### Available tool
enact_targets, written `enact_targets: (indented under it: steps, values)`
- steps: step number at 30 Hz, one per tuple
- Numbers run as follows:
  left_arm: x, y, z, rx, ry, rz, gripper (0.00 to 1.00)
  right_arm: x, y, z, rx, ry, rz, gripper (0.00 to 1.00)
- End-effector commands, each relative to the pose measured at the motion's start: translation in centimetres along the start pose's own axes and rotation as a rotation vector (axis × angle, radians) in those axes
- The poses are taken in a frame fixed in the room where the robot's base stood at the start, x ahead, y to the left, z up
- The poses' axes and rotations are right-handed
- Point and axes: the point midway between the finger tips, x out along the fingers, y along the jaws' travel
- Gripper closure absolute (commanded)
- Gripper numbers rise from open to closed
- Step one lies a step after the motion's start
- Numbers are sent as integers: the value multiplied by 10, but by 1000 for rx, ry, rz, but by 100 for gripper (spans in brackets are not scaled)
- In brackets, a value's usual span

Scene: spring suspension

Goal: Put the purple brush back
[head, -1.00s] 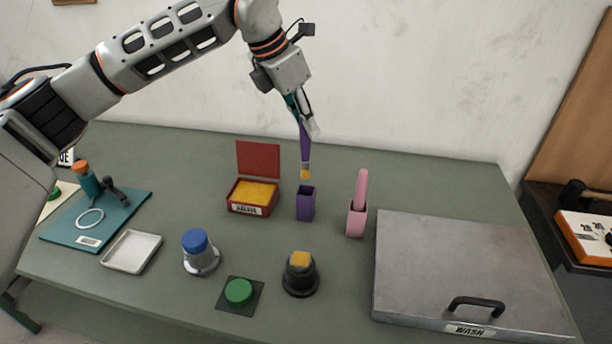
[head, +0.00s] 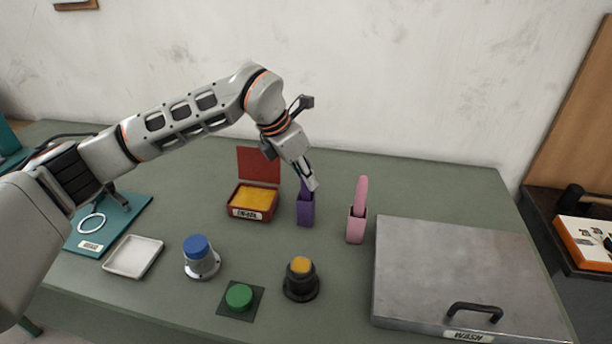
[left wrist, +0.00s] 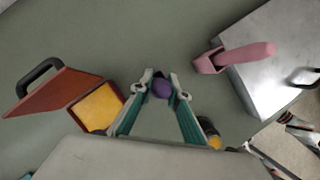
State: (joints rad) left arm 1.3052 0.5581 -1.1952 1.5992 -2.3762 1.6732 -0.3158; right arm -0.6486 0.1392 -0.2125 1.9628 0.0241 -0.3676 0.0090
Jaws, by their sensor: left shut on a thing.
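The purple brush (head: 304,187) is upright between the fingers of my left gripper (head: 310,184), which is shut on it. Only a short part of its handle shows; its lower end is hidden in the purple holder (head: 306,214), a small square cup on the table. My left gripper is just above the rim of the holder. In the left wrist view the purple handle (left wrist: 161,88) shows end-on between the two fingertips (left wrist: 160,82). Whether the brush touches the bottom of the holder cannot be told.
A red box (head: 254,213) with yellow filling and raised lid stands left of the holder. A pink holder with a pink brush (head: 361,195) stands to the right. A metal lidded unit (head: 450,265), blue knob (head: 197,247), green button (head: 239,296) and black-and-yellow knob (head: 301,268) are nearer.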

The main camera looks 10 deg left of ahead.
Motion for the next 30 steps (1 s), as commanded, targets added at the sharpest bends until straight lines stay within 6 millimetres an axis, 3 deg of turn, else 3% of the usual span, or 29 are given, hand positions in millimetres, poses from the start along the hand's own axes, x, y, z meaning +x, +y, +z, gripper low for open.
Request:
enact_targets:
  steps: [7,8,9,22,26,30]
  values:
    - [4,0,-2,0,0,0,100,2,0,3,0,-1,0,44]
    - [3,0,-1,0,0,-1,76,1,0,2,0,-1,0,44]
    - [2,0,-1,0,0,-1,67,1,0,3,0,-2,0,44]
    - [-3,0,1,0,0,0,67,0,0,1,0,-3,0,44]
    - [-19,2,1,1,-3,4,67,2,0,4,0,-1,0,44]
    - [-48,2,1,1,-4,5,67,4,-1,8,0,-2,0,44]
